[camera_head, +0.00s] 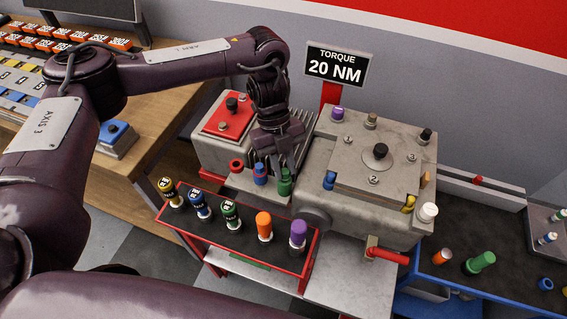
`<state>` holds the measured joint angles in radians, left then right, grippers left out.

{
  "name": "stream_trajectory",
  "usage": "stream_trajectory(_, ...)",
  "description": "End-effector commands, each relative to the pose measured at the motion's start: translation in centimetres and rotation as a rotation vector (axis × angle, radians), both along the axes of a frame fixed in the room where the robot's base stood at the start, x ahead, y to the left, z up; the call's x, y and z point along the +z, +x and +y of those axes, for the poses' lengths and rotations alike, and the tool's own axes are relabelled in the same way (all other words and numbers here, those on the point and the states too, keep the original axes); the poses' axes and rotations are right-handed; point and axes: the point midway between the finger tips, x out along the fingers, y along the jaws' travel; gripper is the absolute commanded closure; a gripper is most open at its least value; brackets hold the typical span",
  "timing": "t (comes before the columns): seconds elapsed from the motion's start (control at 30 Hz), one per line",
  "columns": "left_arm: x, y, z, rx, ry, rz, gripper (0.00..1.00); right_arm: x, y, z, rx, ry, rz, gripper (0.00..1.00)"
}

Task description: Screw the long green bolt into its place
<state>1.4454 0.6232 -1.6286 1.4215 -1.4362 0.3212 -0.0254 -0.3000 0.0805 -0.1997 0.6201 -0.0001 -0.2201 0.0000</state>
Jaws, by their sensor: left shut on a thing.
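My left gripper (275,154) points down over the small ledge in front of the grey machine block. It is shut on a green bolt (285,183), which stands upright at the right end of a short row there. The gripper's fingers hide the bolt's upper part. A blue piece (260,174) and a red piece (237,167) stand to its left on the same ledge. How deep the green bolt sits cannot be seen. My right gripper is not in view.
A red-edged rack (310,240) with several coloured tools stands in front. The grey block (335,205) to the right has several coloured bolts on it. A blue tray (440,285) at right holds another green piece (480,262). A torque sign (336,66) stands behind.

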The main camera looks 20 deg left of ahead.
Motion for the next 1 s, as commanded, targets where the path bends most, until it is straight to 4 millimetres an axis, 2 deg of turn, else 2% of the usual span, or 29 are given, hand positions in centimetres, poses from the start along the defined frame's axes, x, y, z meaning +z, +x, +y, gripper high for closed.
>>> stream_trajectory(0.33, -1.0, 0.0, 0.0, -0.001, 0.0, 0.0, 1.0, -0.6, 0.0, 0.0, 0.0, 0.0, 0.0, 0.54)
stream_trajectory(0.37, -0.9, 0.0, 0.0, -0.001, 0.0, 0.0, 0.79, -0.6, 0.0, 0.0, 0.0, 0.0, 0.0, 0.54)
stream_trajectory(0.5, -0.9, 0.0, 0.0, -0.001, 0.0, 0.0, 0.6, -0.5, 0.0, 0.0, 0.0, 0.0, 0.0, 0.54)
stream_trajectory(0.57, -0.9, 0.0, 0.0, -0.001, 0.0, 0.0, 0.54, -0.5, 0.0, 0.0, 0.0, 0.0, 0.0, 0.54)
stream_trajectory(0.83, -0.7, 0.1, 0.0, 0.0, 0.001, -0.001, 0.54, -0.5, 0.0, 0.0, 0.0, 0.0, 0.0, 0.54)
stream_trajectory(1.0, 1.0, 0.7, 0.5, 0.001, 0.0, -0.006, 0.54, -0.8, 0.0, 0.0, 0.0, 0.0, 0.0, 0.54)
